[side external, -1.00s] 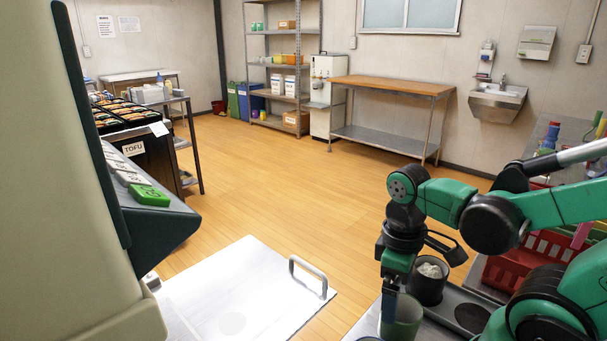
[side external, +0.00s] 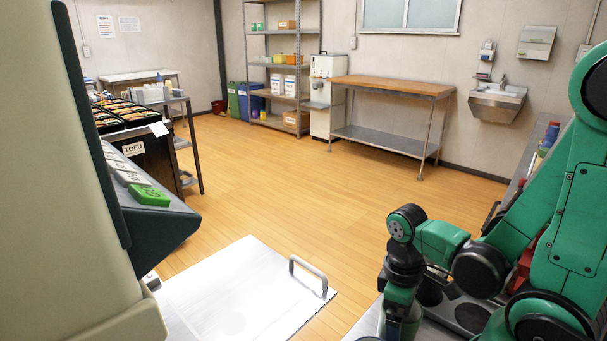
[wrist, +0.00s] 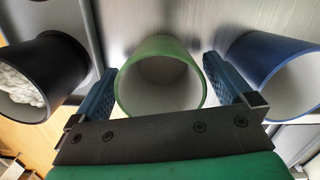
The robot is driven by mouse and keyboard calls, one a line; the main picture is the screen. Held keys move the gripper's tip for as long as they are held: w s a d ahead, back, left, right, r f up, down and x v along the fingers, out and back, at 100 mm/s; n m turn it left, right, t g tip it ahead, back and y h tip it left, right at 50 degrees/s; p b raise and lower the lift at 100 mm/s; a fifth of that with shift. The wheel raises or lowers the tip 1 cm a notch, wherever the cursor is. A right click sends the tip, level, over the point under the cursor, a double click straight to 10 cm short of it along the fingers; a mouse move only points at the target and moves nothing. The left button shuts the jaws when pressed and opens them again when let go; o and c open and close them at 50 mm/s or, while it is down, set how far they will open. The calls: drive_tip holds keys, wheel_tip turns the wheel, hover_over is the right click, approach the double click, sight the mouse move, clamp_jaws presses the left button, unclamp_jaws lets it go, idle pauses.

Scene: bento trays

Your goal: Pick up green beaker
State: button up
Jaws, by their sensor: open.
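The green beaker (wrist: 160,46) stands open-topped in the middle of the wrist view, with a pale inside that looks empty. My gripper (wrist: 160,68) is open, with one blue ridged finger on each side of the beaker. A narrow gap shows between the beaker and each finger, so I see no grip on it. In the side view my gripper (side external: 399,308) is low over the counter at the bottom, and the arm partly hides the beaker.
A black beaker (wrist: 48,52) with white contents stands left of the green one in the wrist view. A blue beaker (wrist: 262,52) stands close on the right, beside my right finger.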

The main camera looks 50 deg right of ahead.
idle(0.3)
drive_tip(key=c, duration=1.1)
drive_tip(key=shift+r, duration=0.15)
